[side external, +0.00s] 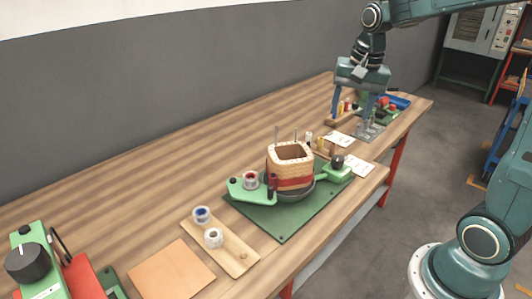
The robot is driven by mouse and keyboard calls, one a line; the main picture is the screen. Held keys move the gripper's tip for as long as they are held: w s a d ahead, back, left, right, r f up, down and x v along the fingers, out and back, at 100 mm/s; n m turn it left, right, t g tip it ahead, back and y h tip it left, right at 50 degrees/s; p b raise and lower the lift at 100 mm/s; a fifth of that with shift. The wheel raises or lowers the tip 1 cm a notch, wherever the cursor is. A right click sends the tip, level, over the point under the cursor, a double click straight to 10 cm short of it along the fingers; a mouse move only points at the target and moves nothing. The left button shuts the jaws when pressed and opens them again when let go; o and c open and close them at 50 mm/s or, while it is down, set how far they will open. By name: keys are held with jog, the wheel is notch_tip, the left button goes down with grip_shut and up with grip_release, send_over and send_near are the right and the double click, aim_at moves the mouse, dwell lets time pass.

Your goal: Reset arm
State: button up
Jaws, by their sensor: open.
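My gripper (352,114) is at the far end of the workbench, pointing down with its two fingers spread wide. It is open and I see nothing held between the fingers. It is above or near a metal plate and small items there; the exact height is hard to tell. A square, hollow coil (290,171) in tan and red stands upright on a round dark base on a green plate (292,222) mid-bench. My gripper is well behind the coil and apart from it.
A wooden board (231,252) with two tape rolls lies front left of the coil. A tan sheet (170,272) and a green and red device (40,265) are at the near left. Thin rods stand behind the coil. Bare bench lies along the wall.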

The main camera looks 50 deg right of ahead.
jog(key=s+a+r+n+t, duration=0.1)
jog(key=s+a+n, duration=0.4)
jog(key=s, duration=0.3)
jog(key=s+a+r+n+t, duration=0.1)
jog(key=s+a+n+t, duration=0.1)
jog(key=s+a+n, duration=0.4)
jog(key=shift+s+t+y, duration=0.3)
jog(key=shift+s, duration=0.85)
